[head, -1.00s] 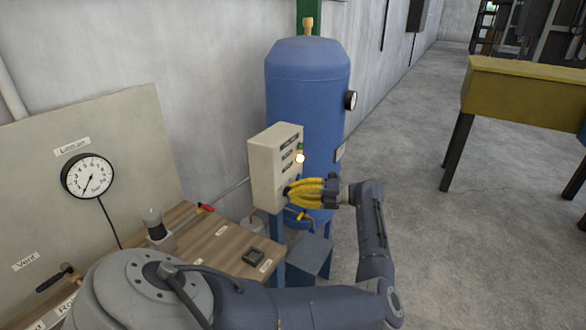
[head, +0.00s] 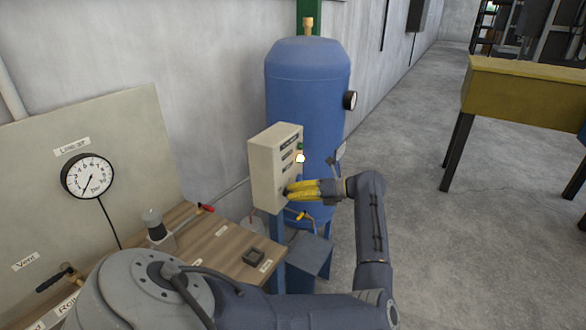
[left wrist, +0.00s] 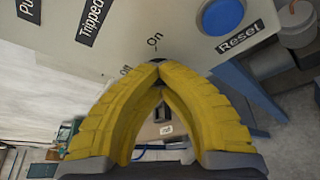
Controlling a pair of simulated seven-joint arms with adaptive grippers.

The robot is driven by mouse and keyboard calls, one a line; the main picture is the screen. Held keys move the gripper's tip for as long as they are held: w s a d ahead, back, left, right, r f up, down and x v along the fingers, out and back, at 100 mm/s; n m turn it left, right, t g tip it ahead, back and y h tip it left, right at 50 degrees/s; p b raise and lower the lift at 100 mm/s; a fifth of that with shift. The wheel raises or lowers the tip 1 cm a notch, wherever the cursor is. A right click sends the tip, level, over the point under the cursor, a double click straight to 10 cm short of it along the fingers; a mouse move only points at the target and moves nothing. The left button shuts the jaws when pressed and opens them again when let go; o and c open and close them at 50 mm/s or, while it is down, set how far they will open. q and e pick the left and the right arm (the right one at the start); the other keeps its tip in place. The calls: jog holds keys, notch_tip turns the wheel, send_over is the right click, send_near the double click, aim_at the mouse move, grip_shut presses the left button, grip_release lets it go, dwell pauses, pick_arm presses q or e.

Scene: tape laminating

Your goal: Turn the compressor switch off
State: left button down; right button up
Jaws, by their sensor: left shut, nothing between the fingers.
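The beige control box (head: 264,170) is fixed in front of the blue compressor tank (head: 306,90). My left gripper (head: 289,190) is at the lower part of the box's face, its yellow fingers pointing left at it. In the left wrist view the two yellow fingers (left wrist: 158,70) meet at their tips, shut with nothing between them. The tips are over the switch (left wrist: 152,60), of which only a dark edge shows between the "On" and "Off" labels. Its exact position is hidden, and I cannot tell whether the tips touch it. My right gripper is not in view.
A blue button (left wrist: 222,16) labelled "Reset" sits near the fingers. A pale lamp (head: 300,159) shows on the box's edge. Below are a yellow-handled valve (head: 296,214) and a wooden bench (head: 215,243). A dial gauge (head: 88,176) hangs on the left panel.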

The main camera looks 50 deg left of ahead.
pick_arm(q)
jog(key=shift+a+r, duration=0.1)
jog(key=shift+r, duration=0.1)
dwell(0.3)
jog(key=c, duration=1)
grip_release()
jog(key=shift+o, duration=1.2)
jog(key=shift+w+a+f, duration=0.1)
jog(key=shift+f, duration=0.05)
jog(key=v, duration=1.2)
